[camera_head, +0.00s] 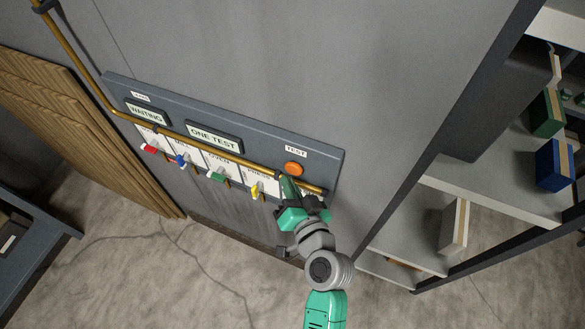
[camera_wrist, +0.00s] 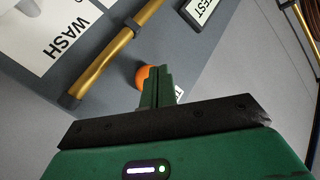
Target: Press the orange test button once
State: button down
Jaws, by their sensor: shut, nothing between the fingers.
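The orange test button (camera_head: 293,169) sits on the right part of the grey wall panel (camera_head: 325,162), below a white "TEST" label (camera_head: 296,151). My gripper (camera_head: 284,180) is shut and empty, just below and left of the button in the head view. In the wrist view the orange button (camera_wrist: 142,76) shows partly behind the shut green fingers (camera_wrist: 157,72), which hide its right side. I cannot tell whether the fingertips touch it.
A brass pipe (camera_head: 205,147) runs across the panel, close to my fingers. Displays read "WAITING" (camera_head: 146,113) and "ONE TEST" (camera_head: 214,137). Several coloured levers, such as a yellow one (camera_head: 257,190), hang below. A shelf rack (camera_head: 500,175) stands at the right.

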dwell(0.8)
jog(key=shift+w+d+b, duration=0.2)
jog(key=shift+w+b, duration=0.1)
jog(key=shift+w, duration=0.05)
jog(key=shift+w+d+b, duration=0.25)
jog(key=shift+w+b, duration=0.1)
jog(key=shift+w, duration=0.1)
dwell(0.6)
jog(key=shift+s+a, duration=0.45)
jog(key=shift+s, duration=0.35)
jog(key=shift+s+a+p, duration=0.25)
jog(key=shift+s+a, duration=0.15)
jog(key=shift+s, duration=0.35)
jog(key=shift+s+a+p, duration=0.2)
jog(key=shift+s+a, duration=0.2)
jog(key=shift+s, duration=0.3)
jog(key=shift+s+a+p, duration=0.25)
jog(key=shift+s+a, duration=0.15)
jog(key=shift+s, duration=0.35)
